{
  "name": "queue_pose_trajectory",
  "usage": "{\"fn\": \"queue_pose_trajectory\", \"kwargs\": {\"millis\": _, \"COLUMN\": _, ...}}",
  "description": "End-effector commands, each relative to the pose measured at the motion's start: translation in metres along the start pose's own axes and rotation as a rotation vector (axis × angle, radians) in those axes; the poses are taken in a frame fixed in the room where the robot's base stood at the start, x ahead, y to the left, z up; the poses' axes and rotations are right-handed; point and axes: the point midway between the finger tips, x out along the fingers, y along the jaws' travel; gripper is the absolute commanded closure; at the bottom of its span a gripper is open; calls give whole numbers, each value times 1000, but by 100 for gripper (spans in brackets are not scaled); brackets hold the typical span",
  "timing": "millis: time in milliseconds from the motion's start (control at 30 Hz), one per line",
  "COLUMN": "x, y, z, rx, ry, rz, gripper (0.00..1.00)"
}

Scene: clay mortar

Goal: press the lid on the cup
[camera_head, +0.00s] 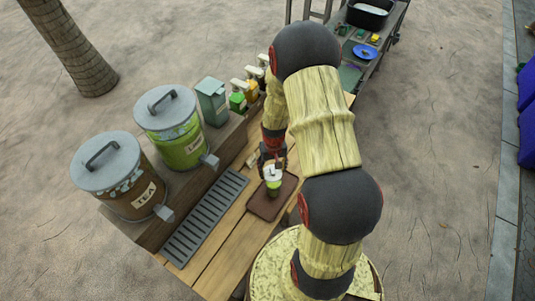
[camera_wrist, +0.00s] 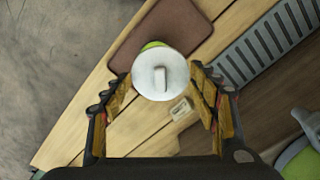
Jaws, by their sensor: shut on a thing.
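The round white lid (camera_wrist: 152,88) with a raised tab lies between the fingertips of my gripper (camera_wrist: 161,76) in the wrist view. The fingers are shut on its sides. The green cup (camera_wrist: 153,45) shows only as a strip past the lid's far edge; the lid hides the rest. In the head view the cup (camera_head: 273,188) stands upright on a brown mat (camera_head: 262,207), with my gripper (camera_head: 272,166) directly above it. Whether the lid touches the cup's rim or is seated cannot be told.
A grey slotted drip tray (camera_head: 205,218) lies left of the mat. Behind it stand a brown tea dispenser (camera_head: 135,185) and a green dispenser (camera_head: 180,148). A grey-green box (camera_head: 212,103) and small pump bottles (camera_head: 238,100) stand farther back. A small light tag (camera_wrist: 180,108) lies on the planks.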

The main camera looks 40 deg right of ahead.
Motion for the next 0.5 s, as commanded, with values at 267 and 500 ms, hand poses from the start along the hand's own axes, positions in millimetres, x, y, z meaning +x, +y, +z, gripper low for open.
{"fn": "queue_pose_trajectory", "kwargs": {"millis": 267, "x": 2, "y": 9, "z": 5, "rx": 20, "ry": -1, "rz": 0, "gripper": 49}}
{"fn": "queue_pose_trajectory", "kwargs": {"millis": 500, "x": 17, "y": 9, "z": 5, "rx": 20, "ry": -2, "rz": 0, "gripper": 49}}
